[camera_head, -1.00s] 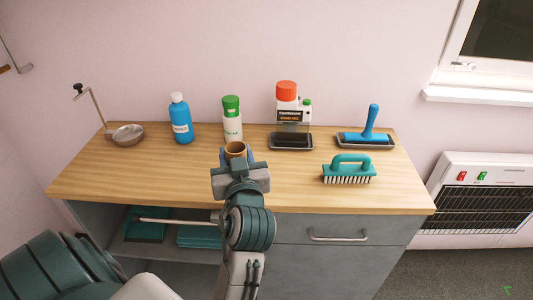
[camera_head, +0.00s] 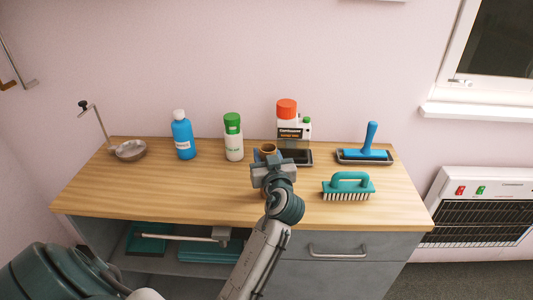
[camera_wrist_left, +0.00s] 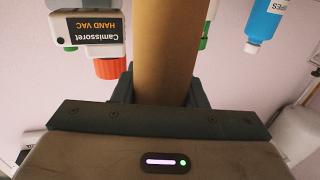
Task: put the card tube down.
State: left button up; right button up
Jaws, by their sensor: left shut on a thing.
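The brown card tube (camera_head: 268,149) is upright in my left gripper (camera_head: 271,163), with its open round top showing between the fingers in the head view. The gripper is over the middle of the wooden counter. In the left wrist view the tube (camera_wrist_left: 166,50) runs up between the two dark fingers of the left gripper (camera_wrist_left: 162,88), which are shut on it. The tube's lower end is hidden behind the gripper in the head view, so I cannot tell whether it touches the counter. My right gripper is not in view.
Behind the tube stand a green-capped bottle (camera_head: 233,138), a hand vac (camera_head: 287,118) and its dark tray (camera_head: 298,158). A teal brush (camera_head: 348,187) is right. The counter's (camera_head: 165,190) left front is clear.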

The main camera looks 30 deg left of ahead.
pick_arm(q)
jog(key=shift+f, duration=0.3)
jog(key=shift+f+b, duration=0.2)
jog(key=shift+b, duration=0.1)
jog(key=o, duration=0.9)
jog(key=shift+o, duration=0.2)
jog(key=shift+r, duration=0.15)
